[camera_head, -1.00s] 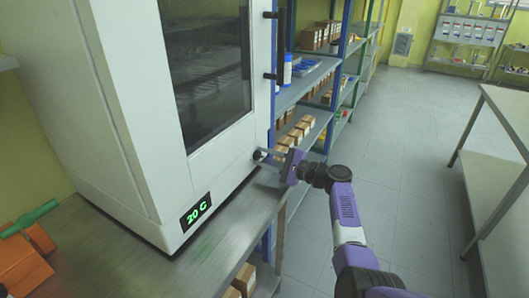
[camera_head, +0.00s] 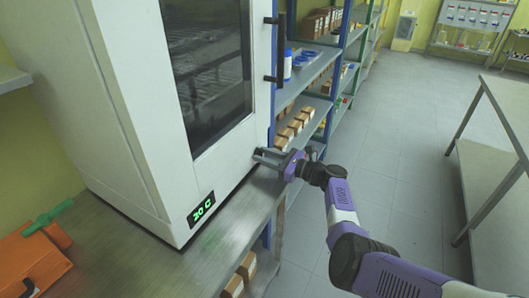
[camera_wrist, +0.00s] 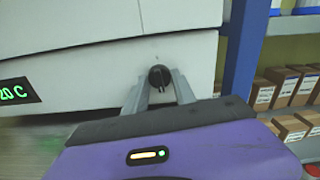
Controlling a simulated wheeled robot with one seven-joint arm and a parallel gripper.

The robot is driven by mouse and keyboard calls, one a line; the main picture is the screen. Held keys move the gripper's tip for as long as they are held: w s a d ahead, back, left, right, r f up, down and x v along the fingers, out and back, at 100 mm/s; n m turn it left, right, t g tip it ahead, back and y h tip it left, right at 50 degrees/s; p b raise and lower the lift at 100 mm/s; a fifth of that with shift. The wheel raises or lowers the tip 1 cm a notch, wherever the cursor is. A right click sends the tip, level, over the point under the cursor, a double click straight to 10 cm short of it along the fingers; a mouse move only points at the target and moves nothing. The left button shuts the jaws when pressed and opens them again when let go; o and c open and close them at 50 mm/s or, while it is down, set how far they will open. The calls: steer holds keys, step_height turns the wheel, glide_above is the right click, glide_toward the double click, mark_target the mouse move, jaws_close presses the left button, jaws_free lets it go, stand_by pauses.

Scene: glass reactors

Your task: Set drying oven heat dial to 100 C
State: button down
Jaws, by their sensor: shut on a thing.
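The white drying oven (camera_head: 120,110) stands on a metal bench at the left, its glass door shut. Its display (camera_head: 201,208) reads 20 C in green; it also shows at the left edge of the wrist view (camera_wrist: 18,91). The heat dial (camera_wrist: 159,77) is a small dark round knob low on the oven front, at the right. My gripper (camera_head: 258,154) reaches it from the right, its two grey fingers on either side of the knob and shut on it. In the head view the fingers mostly hide the dial.
A blue-posted shelf rack (camera_head: 281,60) with several cardboard boxes stands close behind the gripper. An orange case (camera_head: 35,262) lies on the bench (camera_head: 130,262) at the left. The floor at the right is open up to another table (camera_head: 497,195).

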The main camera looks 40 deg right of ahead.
steer(key=shift+d+f+m, duration=0.1)
steer(key=shift+f+m, duration=0.05)
steer(key=shift+m, duration=0.35)
steer(key=shift+s, duration=0.1)
steer(key=c, duration=1)
jaws_free()
steer(key=shift+c, duration=0.2)
steer(key=shift+p, duration=0.3)
steer(key=v, duration=0.7)
steer(key=shift+s+d, duration=0.1)
steer(key=shift+s, duration=0.25)
